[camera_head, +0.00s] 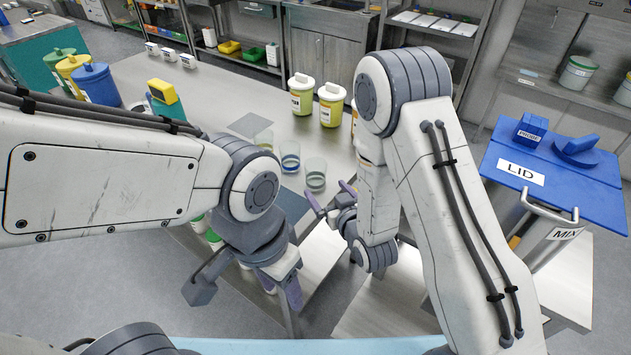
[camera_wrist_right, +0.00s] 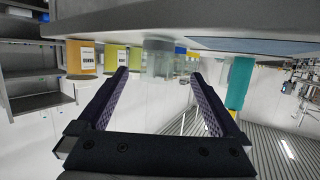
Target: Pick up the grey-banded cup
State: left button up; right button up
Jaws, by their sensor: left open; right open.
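Three clear cups stand on the grey table (camera_head: 215,85) in the head view. The nearest cup (camera_head: 315,176) has a band that looks grey. The middle cup (camera_head: 290,158) has a blue band, and the far cup (camera_head: 264,140) has a band I cannot make out. My right gripper (camera_head: 330,197) is open and empty, just in front of the nearest cup and apart from it. In the right wrist view, clear cups (camera_wrist_right: 158,52) overlap beyond and between the open fingers (camera_wrist_right: 159,75). My left gripper (camera_head: 280,288) is open, pointing down in front of the table edge.
Yellow jars (camera_head: 302,95) stand behind the cups. Blue (camera_head: 95,84), yellow and green containers and a teal-and-yellow device (camera_head: 163,92) are at the left. A blue-topped cart (camera_head: 550,165) labelled LID is at the right. A dark mat (camera_head: 290,205) lies near the front edge.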

aim_at(318, 181)
jog(key=shift+w+a+f+b, duration=0.35)
jog(key=shift+w+f+b, duration=0.35)
jog(key=shift+b, duration=3.4)
jog(key=shift+w+a+r+p, duration=0.1)
jog(key=shift+w+a+p, duration=0.15)
jog(key=shift+w, duration=0.3)
jog(key=shift+w+a+p, duration=0.1)
jog(key=shift+w+p, duration=0.15)
jog(key=shift+w, duration=0.3)
jog(key=shift+p+x, duration=0.5)
jog(key=shift+x, duration=2.3)
jog(key=shift+d, duration=0.15)
jog(key=c, duration=1.3)
